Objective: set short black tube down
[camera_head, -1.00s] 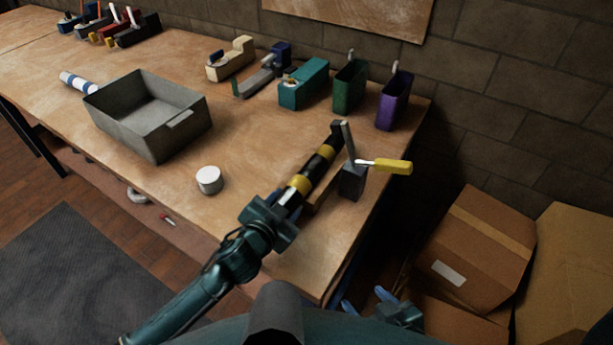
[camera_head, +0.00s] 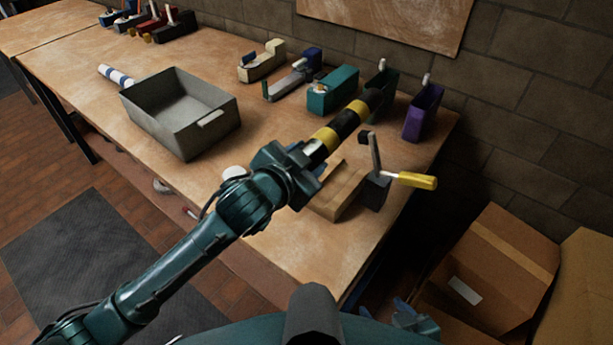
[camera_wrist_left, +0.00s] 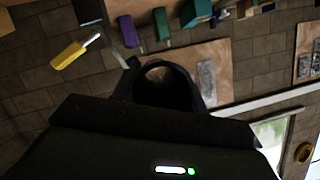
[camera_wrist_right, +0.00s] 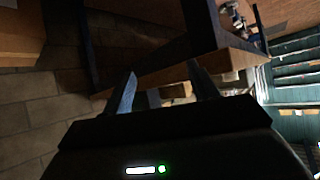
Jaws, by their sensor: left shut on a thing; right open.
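The short black tube (camera_head: 344,123) has yellow bands and a pale lower end. My left gripper (camera_head: 303,160) is shut on this lower end. The tube points up and away to the right, above the wooden block and beside the clamp, apparently clear of both. In the left wrist view the tube's dark open end (camera_wrist_left: 165,78) fills the space in front of the gripper. My right gripper (camera_head: 405,320) is low at the bottom of the head view, beyond the table's edge. Its two fingers stand apart and empty in the right wrist view (camera_wrist_right: 163,92).
The wooden block (camera_head: 338,192) and the clamp with a yellow handle (camera_head: 415,180) stand at the table's right edge. A grey bin (camera_head: 185,135) is left of my arm. A white lid-like cylinder (camera_head: 234,172) is partly hidden. Holders line the back, including a purple one (camera_head: 423,112).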

